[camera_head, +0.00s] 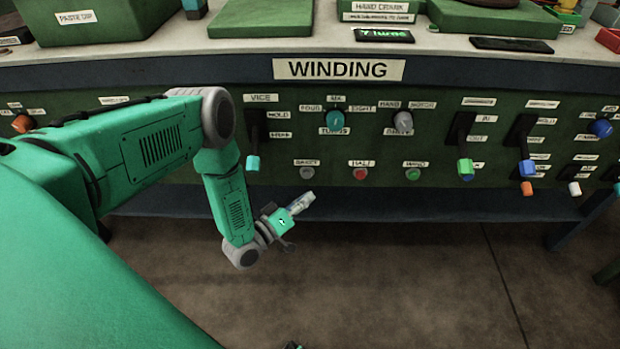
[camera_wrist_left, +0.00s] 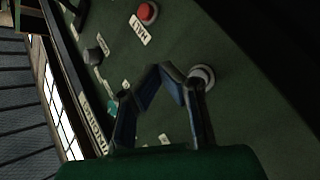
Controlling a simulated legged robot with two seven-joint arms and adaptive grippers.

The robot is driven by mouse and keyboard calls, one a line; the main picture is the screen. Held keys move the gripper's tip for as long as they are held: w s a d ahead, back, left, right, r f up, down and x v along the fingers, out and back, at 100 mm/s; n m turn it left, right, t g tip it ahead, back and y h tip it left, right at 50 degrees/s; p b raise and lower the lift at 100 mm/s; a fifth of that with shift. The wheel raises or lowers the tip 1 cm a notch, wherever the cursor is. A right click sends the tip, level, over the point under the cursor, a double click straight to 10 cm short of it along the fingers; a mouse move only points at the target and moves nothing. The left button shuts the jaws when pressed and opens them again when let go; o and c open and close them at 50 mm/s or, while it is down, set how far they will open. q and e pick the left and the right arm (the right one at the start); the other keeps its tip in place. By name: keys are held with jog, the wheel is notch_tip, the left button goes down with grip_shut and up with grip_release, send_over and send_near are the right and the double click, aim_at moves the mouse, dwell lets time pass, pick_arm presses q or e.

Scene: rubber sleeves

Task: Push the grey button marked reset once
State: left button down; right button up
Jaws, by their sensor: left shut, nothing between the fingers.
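The grey reset button (camera_head: 307,173) sits on the green front panel, under a small label too blurred to read surely. It also shows in the left wrist view (camera_wrist_left: 204,73), partly behind one finger. My left gripper (camera_head: 309,197) is shut and empty, just below the button in the head view. In the left wrist view its fingertips (camera_wrist_left: 162,69) meet beside the button, off to its left. I cannot tell how far the tips are from the panel. My right gripper is not in view.
A red button (camera_head: 360,174) marked halt and a green button (camera_head: 413,174) stand right of the grey one. A lever (camera_head: 253,162) with a teal tip hangs at its left. A teal knob (camera_head: 335,120) is above. A ledge (camera_head: 400,205) runs below the panel.

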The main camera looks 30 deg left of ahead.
aim_at(307, 174)
pick_arm(q)
jog(key=w+a, duration=0.1)
jog(key=w+b, duration=0.1)
jog(key=w, duration=0.1)
jog(key=w+a, duration=0.1)
jog(key=shift+w+a+r, duration=0.15)
jog(key=shift+a, duration=0.15)
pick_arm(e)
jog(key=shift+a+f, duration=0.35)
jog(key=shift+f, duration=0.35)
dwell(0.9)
pick_arm(q)
jog(key=shift+a, duration=0.2)
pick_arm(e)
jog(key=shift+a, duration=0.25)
pick_arm(q)
jog(key=shift+w+d+b, duration=0.1)
jog(key=shift+w+b, duration=0.1)
jog(key=shift+b, duration=0.1)
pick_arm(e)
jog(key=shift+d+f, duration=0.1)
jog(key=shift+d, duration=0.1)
